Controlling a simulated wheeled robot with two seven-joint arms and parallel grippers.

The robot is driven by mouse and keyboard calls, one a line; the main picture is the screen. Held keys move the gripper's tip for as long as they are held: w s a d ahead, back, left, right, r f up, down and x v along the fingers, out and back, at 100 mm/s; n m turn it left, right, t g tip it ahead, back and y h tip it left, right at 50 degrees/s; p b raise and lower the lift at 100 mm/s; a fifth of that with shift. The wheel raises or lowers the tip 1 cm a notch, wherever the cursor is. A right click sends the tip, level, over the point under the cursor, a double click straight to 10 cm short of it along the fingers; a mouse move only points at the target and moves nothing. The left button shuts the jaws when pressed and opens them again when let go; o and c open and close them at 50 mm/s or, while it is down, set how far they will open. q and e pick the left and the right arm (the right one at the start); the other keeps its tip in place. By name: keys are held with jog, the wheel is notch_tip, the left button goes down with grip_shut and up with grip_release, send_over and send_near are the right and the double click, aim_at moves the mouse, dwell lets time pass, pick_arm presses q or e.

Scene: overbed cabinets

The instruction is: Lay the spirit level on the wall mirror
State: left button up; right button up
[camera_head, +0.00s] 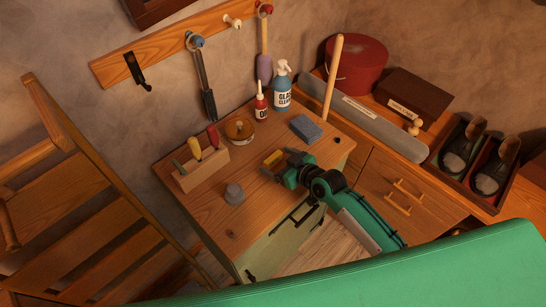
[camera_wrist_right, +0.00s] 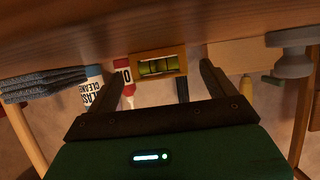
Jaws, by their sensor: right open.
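The small yellow spirit level (camera_head: 273,158) is on the wooden cabinet top, just beyond my right gripper (camera_head: 287,166). In the right wrist view the level (camera_wrist_right: 158,66), with its greenish vial, appears between the fingertips of my right gripper (camera_wrist_right: 157,76). The fingers are open, with a gap on each side of the level. I cannot tell from these views how far it is between them in depth. I cannot pick out a wall mirror with certainty in either view. My left gripper is not in view.
On the cabinet top (camera_head: 225,215) stand a wooden tool holder (camera_head: 200,168), a grey knob-like piece (camera_head: 234,194), a round amber item (camera_head: 239,129), a red bottle (camera_head: 261,104), a glass cleaner bottle (camera_head: 282,88) and blue cloths (camera_head: 306,128). The front left of the top is fairly clear.

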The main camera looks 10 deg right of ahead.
jog(key=shift+w+a+f, duration=0.3)
jog(key=shift+w, duration=0.2)
jog(key=shift+c, duration=0.2)
jog(key=c, duration=1)
